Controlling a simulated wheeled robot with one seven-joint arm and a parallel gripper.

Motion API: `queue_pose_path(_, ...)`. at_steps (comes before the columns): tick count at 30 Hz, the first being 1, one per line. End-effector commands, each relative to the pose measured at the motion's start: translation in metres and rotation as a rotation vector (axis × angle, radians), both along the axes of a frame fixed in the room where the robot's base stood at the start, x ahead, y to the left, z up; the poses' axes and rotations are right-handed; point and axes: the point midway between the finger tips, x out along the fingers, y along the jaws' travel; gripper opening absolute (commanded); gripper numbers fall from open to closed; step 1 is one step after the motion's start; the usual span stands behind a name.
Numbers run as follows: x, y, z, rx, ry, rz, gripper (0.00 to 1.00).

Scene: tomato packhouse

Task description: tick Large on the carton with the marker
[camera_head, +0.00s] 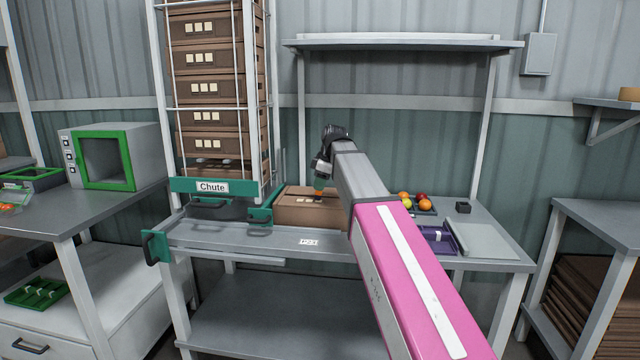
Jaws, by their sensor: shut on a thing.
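A brown carton (297,214) sits on the grey bench just right of the chute, with small pale label squares on its top. My gripper (320,183) is over the carton, pointing down, and partly hidden by my own arm. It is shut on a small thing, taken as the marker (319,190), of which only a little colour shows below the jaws. I cannot tell whether its tip touches the carton. The words by the label squares are too small to read, and the carton's right part is hidden behind my arm.
A rack of stacked cartons (208,88) stands above the sign "Chute" (212,187). A tray of tomatoes (424,205), a purple tray (438,240) and a pale flat board (474,239) lie right of my arm. A shelf (400,44) hangs above. The bench front left of my arm is mostly clear.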

Motion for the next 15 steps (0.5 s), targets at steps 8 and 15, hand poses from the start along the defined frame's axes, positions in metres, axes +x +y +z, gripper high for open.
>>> queue_pose_path(8, -0.0001, 0.0, -0.0024, 0.0, 0.0, 0.0, 0.02)
queue_pose_path(15, 0.0, 0.0, -0.0044, 0.0, 0.0, 0.0, 0.02)
